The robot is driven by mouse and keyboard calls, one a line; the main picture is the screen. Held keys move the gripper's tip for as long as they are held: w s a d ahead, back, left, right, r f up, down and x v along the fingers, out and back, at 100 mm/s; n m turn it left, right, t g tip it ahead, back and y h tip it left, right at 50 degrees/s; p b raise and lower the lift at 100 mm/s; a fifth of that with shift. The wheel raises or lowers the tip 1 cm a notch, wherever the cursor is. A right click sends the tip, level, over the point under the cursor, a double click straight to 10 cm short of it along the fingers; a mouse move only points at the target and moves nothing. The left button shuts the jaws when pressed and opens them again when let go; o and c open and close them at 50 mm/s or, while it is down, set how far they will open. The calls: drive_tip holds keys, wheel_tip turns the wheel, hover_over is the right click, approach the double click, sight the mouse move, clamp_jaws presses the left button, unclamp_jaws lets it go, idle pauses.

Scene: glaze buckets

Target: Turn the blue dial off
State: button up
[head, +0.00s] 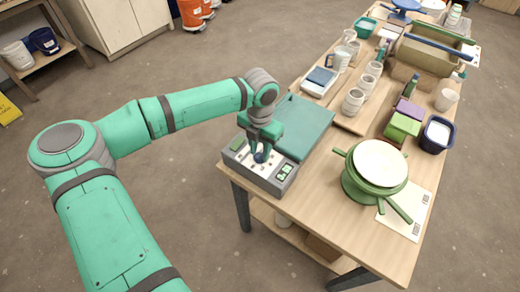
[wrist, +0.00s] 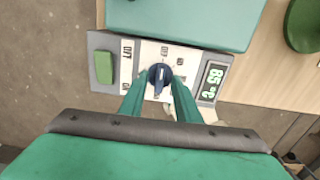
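The blue dial (wrist: 160,77) sits in the middle of a pale plate on the grey control box; a lighter pointer mark shows on it. In the head view the dial (head: 261,157) is partly covered by my gripper. The control box (head: 284,187) stands at the table's near left corner. My gripper (head: 262,146) points down over it. In the wrist view my gripper (wrist: 160,92) has its two green fingers apart, one on each side of the dial, with small gaps visible. I cannot tell how low the fingertips reach.
A green button (wrist: 104,67) and a lit display (wrist: 212,81), seeming to read 85 °C, flank the dial. A teal slab (head: 302,128) adjoins the box. A green pot (head: 372,186) stands to the right. Cups (head: 353,101) and tubs fill the table's far part.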

sight(260, 154)
drive_tip(key=shift+r, duration=0.1)
wheel_tip(260, 154, up, 11)
drive_tip(key=shift+f, duration=0.2)
idle(0.6)
